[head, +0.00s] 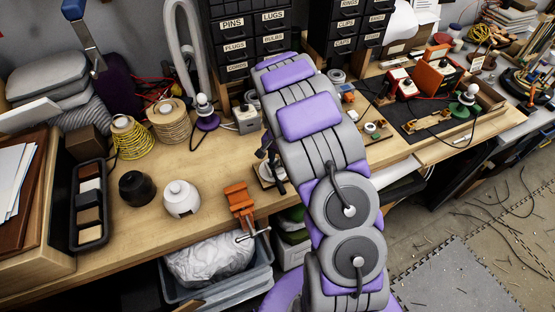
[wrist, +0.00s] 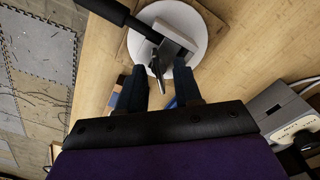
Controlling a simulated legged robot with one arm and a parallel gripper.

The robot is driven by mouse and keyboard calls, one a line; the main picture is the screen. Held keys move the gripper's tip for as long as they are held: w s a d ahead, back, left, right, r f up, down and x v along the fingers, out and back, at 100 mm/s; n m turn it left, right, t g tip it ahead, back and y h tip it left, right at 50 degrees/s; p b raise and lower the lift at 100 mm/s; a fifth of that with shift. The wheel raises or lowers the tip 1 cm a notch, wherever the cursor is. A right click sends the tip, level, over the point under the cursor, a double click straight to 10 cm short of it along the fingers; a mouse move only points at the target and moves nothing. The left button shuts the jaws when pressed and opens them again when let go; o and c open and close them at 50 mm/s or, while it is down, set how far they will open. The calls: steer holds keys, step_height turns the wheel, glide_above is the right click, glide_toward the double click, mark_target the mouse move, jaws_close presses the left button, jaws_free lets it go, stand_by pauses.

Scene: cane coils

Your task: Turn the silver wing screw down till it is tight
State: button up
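A gap shows between the fingers, and I cannot tell whether either touches the silver.
An orange clamp (head: 239,200) sits at the bench's front edge, left of the device. A white pot (head: 181,198) and black pot (head: 135,188) stand farther left. Drawer cabinets (head: 240,45) rise behind. In the wrist view, a grey box (wrist: 283,112) lies at right.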

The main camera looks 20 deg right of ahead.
mark_target(278, 160)
steer(key=shift+r+p, duration=1.05)
steer(key=shift+r, duration=2.25)
steer(key=shift+f, duration=0.1)
steer(key=shift+c, duration=0.4)
steer(key=b, duration=0.3)
steer(key=shift+a+f, duration=0.1)
steer(key=shift+f, duration=0.05)
steer(key=shift+r+b, duration=0.3)
steer(key=shift+b, duration=0.85)
steer(key=shift+f, duration=0.1)
steer(key=shift+f+b, duration=0.9)
steer(key=shift+f, duration=2.35)
steer(key=shift+c, duration=0.4)
jaws_close()
